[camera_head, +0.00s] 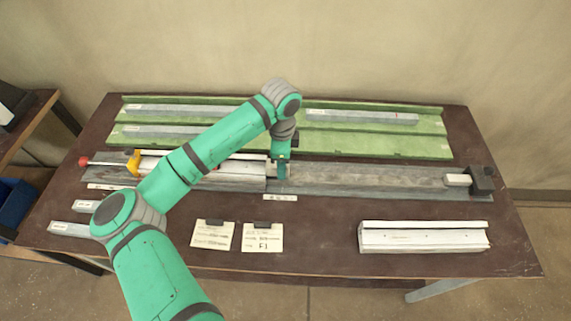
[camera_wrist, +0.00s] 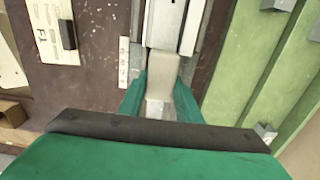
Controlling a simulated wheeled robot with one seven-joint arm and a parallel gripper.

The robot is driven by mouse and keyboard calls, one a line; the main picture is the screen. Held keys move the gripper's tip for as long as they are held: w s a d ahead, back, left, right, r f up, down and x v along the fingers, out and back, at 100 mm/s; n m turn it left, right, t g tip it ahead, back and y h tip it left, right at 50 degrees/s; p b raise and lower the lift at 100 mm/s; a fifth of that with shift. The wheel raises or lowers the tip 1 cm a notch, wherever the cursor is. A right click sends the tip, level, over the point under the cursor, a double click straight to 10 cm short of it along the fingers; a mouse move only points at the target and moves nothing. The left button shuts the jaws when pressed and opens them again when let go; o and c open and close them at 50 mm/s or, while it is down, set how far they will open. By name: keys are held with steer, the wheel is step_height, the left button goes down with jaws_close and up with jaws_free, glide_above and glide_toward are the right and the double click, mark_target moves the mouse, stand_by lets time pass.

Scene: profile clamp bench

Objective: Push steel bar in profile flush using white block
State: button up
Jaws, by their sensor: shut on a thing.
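The pale profile (camera_head: 235,171) lies in the grey fixture, left of middle on the bench. In the wrist view the profile's channel (camera_wrist: 189,28) runs up from between my fingers.
A green tray (camera_head: 430,148) with several grey bars lies at the back. A yellow clamp (camera_head: 133,163) with a red knob stands at the left. Another white profile (camera_head: 424,237) lies at front right. Two paper cards (camera_head: 262,238) lie at the front. The fixture rail (camera_head: 370,178) is clear.

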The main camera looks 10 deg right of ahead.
steer(key=shift+s+d+r, duration=0.1)
steer(key=shift+s+d, duration=0.05)
steer(key=shift+d, duration=0.35)
steer(key=shift+s+d+r, duration=0.1)
steer(key=shift+s+d, duration=0.05)
steer(key=shift+d, duration=0.35)
steer(key=shift+r, duration=4.85)
